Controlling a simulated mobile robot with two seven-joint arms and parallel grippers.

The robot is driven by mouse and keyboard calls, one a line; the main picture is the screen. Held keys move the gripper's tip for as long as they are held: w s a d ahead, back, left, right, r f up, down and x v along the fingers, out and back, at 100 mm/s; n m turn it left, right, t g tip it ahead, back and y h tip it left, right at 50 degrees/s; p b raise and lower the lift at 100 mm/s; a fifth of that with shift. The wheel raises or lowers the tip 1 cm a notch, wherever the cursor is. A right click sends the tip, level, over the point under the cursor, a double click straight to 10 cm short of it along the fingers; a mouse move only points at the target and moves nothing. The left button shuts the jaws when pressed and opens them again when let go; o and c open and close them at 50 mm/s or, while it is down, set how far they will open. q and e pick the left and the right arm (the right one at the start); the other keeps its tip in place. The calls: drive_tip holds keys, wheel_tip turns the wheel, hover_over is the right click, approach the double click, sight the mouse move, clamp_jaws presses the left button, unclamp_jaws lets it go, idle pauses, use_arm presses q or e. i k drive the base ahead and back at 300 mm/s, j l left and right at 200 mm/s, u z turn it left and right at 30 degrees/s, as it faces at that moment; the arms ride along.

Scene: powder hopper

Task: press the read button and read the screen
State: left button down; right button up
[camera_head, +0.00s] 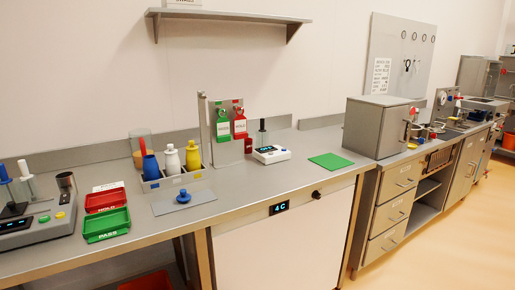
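A grey bench device (38,228) stands at the far left, cut by the picture's edge. It has a small dark screen (14,225) with faint lit text too small to read, and green and yellow round buttons (52,217) on its top. A small white instrument (271,155) with a dark lit screen (266,149) sits mid-bench; its text is too small to read. I cannot tell which of these carries the read button. Neither of my grippers shows in this view.
Red (105,200) and green (106,225) trays lie right of the grey device. A rack (178,181) holds blue, white and yellow bottles. A blue-knobbed plate (184,199) lies in front. A green mat (331,160) lies before a grey cabinet (381,127). A display (279,208) below reads about "4C".

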sight(44, 219)
drive_tip(key=i+j+u, duration=0.55)
drive_tip(key=u, duration=0.2)
drive_tip(key=i+j+u, duration=0.35)
